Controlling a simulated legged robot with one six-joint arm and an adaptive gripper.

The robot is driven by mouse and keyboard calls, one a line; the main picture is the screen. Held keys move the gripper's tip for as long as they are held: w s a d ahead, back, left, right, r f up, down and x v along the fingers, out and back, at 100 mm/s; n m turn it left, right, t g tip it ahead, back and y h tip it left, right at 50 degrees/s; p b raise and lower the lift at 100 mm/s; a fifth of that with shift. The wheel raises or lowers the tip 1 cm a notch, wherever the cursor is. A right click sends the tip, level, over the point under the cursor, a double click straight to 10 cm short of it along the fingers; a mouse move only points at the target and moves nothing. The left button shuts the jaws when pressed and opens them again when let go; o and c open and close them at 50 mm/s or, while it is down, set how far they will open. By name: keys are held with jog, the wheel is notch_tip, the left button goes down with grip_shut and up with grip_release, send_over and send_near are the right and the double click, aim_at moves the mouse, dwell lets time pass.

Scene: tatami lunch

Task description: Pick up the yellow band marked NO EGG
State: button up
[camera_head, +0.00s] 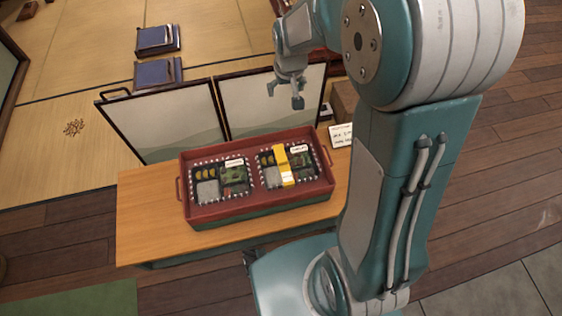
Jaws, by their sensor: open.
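A yellow band (281,159) lies across the right-hand bento box (262,176) in the red tray. A small pale label shows on its lower part, but its writing is too small to read. My gripper (285,96) is open and empty. It hangs above and behind the tray, in front of the right panel of the low screen, apart from the band. The left-hand bento box (221,199) has no yellow band on it.
The red tray (258,211) with side handles stands on a wooden table (146,215). A folding screen (172,124) stands behind it. A white written card (341,135) is at the right. Two dark blue items (158,73) lie on the tatami. The table's left end is clear.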

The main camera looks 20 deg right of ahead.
jog(key=w+d+f+g, duration=0.1)
jog(key=w+f, duration=0.2)
jog(key=f, duration=0.4)
jog(key=w+d+f, duration=0.1)
jog(key=w+f, duration=0.1)
jog(key=f, duration=0.6)
jog(key=g, duration=0.2)
send_near(283, 161)
jog(key=shift+s+d, duration=0.15)
jog(key=shift+s, duration=0.15)
notch_tip(283, 161, down, 4)
jog(key=shift+f, duration=3.45)
jog(key=c, duration=1)
